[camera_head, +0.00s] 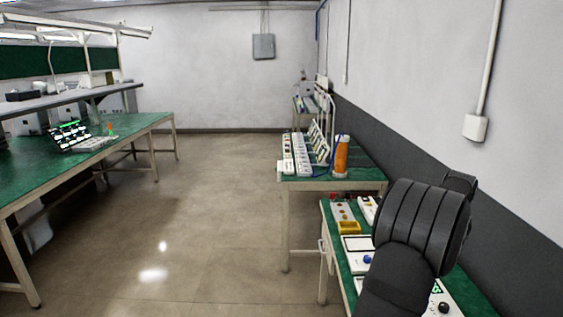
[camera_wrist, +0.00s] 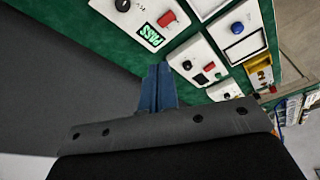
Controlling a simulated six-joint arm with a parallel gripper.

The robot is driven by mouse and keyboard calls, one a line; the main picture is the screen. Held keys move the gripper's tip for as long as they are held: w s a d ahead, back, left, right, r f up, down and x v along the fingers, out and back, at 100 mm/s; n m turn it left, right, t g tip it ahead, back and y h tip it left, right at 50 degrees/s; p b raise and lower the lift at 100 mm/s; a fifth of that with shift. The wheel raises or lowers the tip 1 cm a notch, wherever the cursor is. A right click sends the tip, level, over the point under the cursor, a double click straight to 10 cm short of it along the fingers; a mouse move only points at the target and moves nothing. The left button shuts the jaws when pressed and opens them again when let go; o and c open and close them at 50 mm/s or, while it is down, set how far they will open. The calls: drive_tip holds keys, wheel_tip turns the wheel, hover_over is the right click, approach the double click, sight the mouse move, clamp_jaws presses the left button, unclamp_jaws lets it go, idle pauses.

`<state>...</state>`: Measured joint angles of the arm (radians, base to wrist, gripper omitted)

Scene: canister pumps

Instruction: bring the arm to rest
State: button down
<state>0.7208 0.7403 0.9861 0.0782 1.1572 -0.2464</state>
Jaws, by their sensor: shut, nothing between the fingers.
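My gripper (camera_wrist: 159,72) shows in the wrist view as two blue fingers pressed together, shut and empty. It is over or beside the green bench (camera_wrist: 110,68) that carries several white panels, apart from them as far as I can see. In the head view my dark arm covers part of the near right bench (camera_head: 335,262), and the fingers cannot be made out there.
A white panel with a green PASS display (camera_wrist: 149,36) lies near the fingers. A yellow box (camera_head: 348,227) stands on the near bench. An orange bottle (camera_head: 341,155) stands on the bench behind. The grey wall (camera_head: 500,200) is close on the right. The floor is clear.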

drive_tip(key=shift+s+a+r+n, duration=0.2)
drive_tip(key=shift+s+r+n, duration=0.15)
drive_tip(key=shift+r, duration=0.2)
drive_tip(key=c, duration=1.1)
unclamp_jaws()
drive_tip(key=o, duration=0.3)
drive_tip(key=shift+a+f, duration=0.1)
drive_tip(key=shift+a, duration=0.05)
drive_tip(key=o, duration=0.8)
drive_tip(key=shift+s+a+f+m, duration=0.15)
drive_tip(key=shift+a+f+m, duration=0.15)
drive_tip(key=shift+a+m, duration=0.3)
drive_tip(key=shift+s+a+f+m, duration=0.1)
drive_tip(key=shift+a+f+m, duration=0.15)
drive_tip(key=shift+a+m, duration=0.35)
drive_tip(key=shift+c, duration=0.2)
drive_tip(key=shift+o, duration=0.2)
drive_tip(key=s+a+f+m+g+y, duration=0.1)
drive_tip(key=a+f+m, duration=0.3)
drive_tip(key=a+m, duration=0.4)
drive_tip(key=shift+s+m+g, duration=0.7)
drive_tip(key=shift+s+m, duration=0.05)
drive_tip(key=shift+s, duration=0.15)
drive_tip(key=shift+m, duration=0.6)
drive_tip(key=f, duration=0.7)
drive_tip(key=a+f, duration=0.1)
drive_tip(key=f, duration=0.2)
drive_tip(key=shift+s+a+f, duration=0.1)
drive_tip(key=shift+s+f, duration=0.1)
drive_tip(key=shift+s, duration=0.05)
